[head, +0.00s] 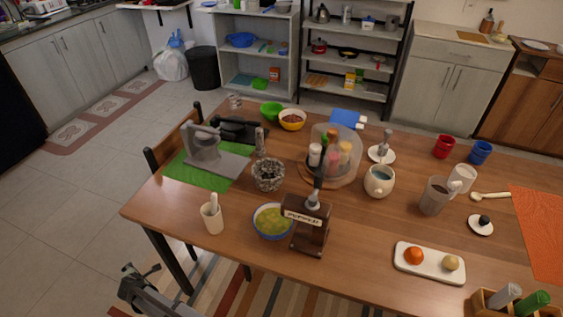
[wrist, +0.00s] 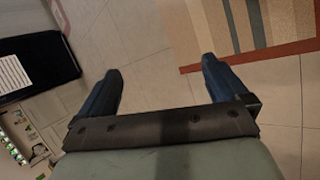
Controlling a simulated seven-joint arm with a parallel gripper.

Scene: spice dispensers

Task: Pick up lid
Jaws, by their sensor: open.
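A small white disc with a black knob, which looks like a lid (head: 480,229), lies on the right part of the wooden table. A clear dome-like cover (head: 322,135) stands around several spice dispensers on a round wooden base near the table's middle. A cream pot (head: 379,184) with bluish contents stands open to the right of it. My gripper (head: 142,270) is at the lower left, off the table's front edge and far from the disc. In the wrist view my gripper (wrist: 162,67) is open and empty, with floor and a striped rug between and beyond its fingers.
The table (head: 165,205) is crowded. A brown grinder-like stand (head: 311,237), a bowl of yellow food (head: 271,222) and a white tray (head: 429,263) with two round items stand near its front.

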